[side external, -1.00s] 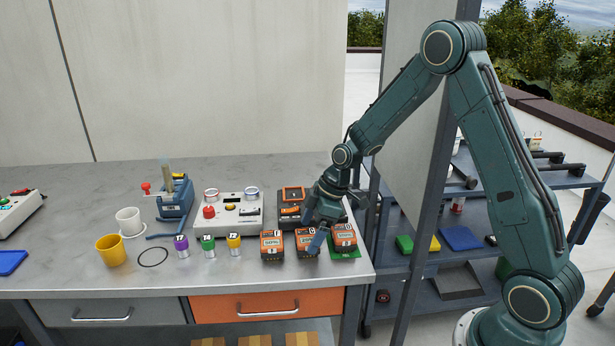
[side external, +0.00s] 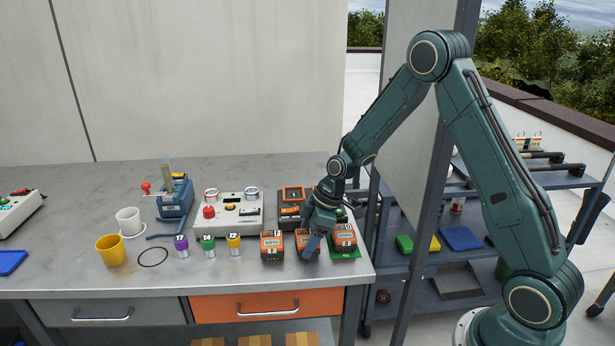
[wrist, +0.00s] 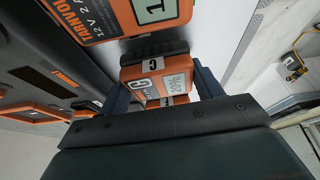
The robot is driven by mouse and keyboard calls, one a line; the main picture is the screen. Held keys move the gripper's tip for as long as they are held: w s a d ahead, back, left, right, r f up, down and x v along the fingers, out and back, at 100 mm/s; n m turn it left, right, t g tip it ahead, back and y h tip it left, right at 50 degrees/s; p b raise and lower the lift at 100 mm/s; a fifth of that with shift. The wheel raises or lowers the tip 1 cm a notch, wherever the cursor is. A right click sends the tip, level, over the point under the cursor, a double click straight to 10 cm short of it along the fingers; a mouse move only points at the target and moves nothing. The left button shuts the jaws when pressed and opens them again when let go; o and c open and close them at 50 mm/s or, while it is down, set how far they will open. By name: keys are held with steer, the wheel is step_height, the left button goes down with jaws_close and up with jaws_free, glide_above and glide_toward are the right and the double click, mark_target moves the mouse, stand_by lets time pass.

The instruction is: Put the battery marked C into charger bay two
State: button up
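The battery marked C (wrist: 155,88), orange with a dark end, lies between my fingers in the wrist view. In the side view this middle battery (side external: 303,237) of the front row is partly hidden by my gripper (side external: 312,247). My gripper's fingers (wrist: 163,92) flank it closely in the wrist view; whether they press on it cannot be told. The dark charger (side external: 290,212) stands just behind the row, with an orange item in its rear part. My arm hides much of it, including bay two. The charger's dark body also shows in the wrist view (wrist: 55,50).
An orange battery marked 1 (side external: 272,250) stands left of the C battery. Another battery (side external: 344,239) stands close on the right, on a green mat (side external: 346,255). Several small coloured cylinders (side external: 208,246) and a white control box (side external: 240,215) are farther left. The bench's front edge is near.

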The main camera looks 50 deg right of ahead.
mark_target(307, 236)
steer(key=c, duration=0.7)
steer(key=shift+r, duration=0.15)
step_height(307, 236, up, 20)
stand_by(0.8)
